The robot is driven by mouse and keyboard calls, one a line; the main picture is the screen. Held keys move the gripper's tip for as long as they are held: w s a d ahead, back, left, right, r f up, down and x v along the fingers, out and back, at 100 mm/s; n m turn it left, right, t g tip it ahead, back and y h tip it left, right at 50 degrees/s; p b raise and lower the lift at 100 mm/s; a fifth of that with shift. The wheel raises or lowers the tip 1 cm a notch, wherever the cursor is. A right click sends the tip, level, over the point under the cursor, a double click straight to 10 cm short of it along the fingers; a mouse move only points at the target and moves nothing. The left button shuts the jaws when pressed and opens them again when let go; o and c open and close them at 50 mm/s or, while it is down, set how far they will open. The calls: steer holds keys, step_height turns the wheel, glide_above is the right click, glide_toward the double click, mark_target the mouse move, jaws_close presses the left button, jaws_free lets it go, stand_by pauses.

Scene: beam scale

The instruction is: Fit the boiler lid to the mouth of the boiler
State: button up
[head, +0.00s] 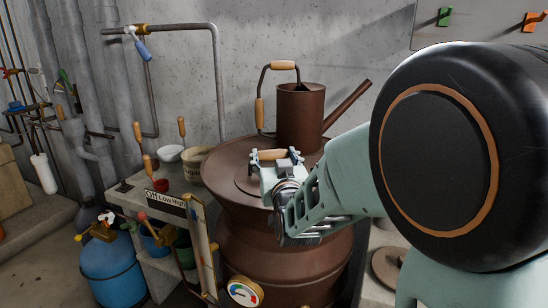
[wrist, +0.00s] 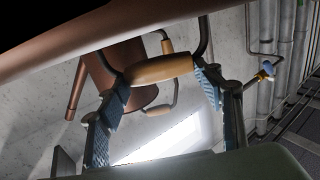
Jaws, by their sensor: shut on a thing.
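The brown boiler (head: 285,240) stands upright in the middle of the head view, with a wide flared top. A round brown lid (head: 246,182) lies at or just over its top; I cannot tell whether it is seated, and my arm hides its right side. The lid has a wooden handle (head: 268,155). My gripper (head: 283,162) is shut on this handle. In the wrist view the wooden handle (wrist: 160,68) sits between the blue finger pads of my gripper (wrist: 165,88), and the lid's brown edge (wrist: 70,45) crosses the top left.
A brown watering can (head: 300,118) stands just behind the lid. A bench (head: 130,205) with bowls and tools is at the left, beside a blue gas cylinder (head: 112,270). A gauge (head: 244,291) is at the boiler's front. A brown disc (head: 388,268) lies low at the right.

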steer(key=o, duration=1.9)
steer(key=shift+f, duration=0.1)
steer(key=shift+s+f, duration=0.1)
steer(key=shift+s+d, duration=0.15)
steer(key=shift+s, duration=1.05)
steer(key=shift+s+d, duration=0.2)
steer(key=shift+s, duration=1.05)
steer(key=shift+s+d, duration=0.15)
steer(key=shift+s, duration=1.05)
